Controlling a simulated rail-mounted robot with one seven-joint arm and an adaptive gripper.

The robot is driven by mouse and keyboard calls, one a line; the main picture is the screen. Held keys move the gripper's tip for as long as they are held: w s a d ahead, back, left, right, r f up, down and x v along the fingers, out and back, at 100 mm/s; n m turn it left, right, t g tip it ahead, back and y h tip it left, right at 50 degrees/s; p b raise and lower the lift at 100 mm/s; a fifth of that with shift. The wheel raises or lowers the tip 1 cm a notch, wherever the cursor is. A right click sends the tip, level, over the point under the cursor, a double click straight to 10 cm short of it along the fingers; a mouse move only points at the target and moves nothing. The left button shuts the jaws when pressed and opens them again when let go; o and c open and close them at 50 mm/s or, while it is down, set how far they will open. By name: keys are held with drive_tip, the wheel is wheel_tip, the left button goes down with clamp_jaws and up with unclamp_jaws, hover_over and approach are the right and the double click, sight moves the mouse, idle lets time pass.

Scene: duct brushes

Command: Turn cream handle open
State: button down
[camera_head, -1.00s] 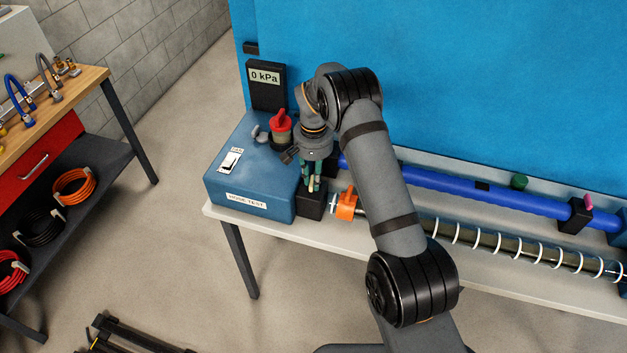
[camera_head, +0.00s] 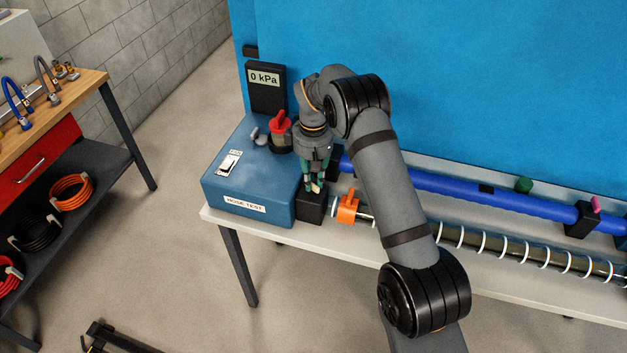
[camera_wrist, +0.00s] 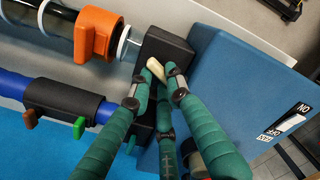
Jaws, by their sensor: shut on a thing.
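The cream handle (camera_wrist: 155,68) is a short pale lever at the black block (camera_wrist: 160,47) beside the blue box. In the head view a small tip of the cream handle (camera_head: 316,187) shows above the black block (camera_head: 311,206). My gripper (camera_head: 315,182) points down over it, with green fingers. In the wrist view my gripper (camera_wrist: 160,76) has its fingertips closed on the cream handle, which lies slanted between them. The fingers hide part of the handle and its pivot.
The blue HOSE TEST box (camera_head: 250,188) stands left, with a white switch (camera_head: 229,163), a red knob (camera_head: 280,124) and a 0 kPa display (camera_head: 265,79). An orange clamp (camera_head: 347,207) sits close right. A blue pipe (camera_head: 460,188) runs along the bench.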

drive_tip(key=n, duration=0.4)
drive_tip(key=shift+a+n, duration=0.1)
drive_tip(key=shift+n, duration=0.3)
drive_tip(key=shift+w+n, duration=0.1)
drive_tip(key=shift+n, duration=0.2)
drive_tip(key=c, duration=1.6)
unclamp_jaws()
drive_tip(key=shift+c, duration=0.2)
drive_tip(key=shift+r, duration=0.1)
wheel_tip(320, 180, up, 12)
drive_tip(key=shift+f, duration=0.2)
wheel_tip(320, 180, down, 12)
drive_tip(key=shift+r, duration=0.1)
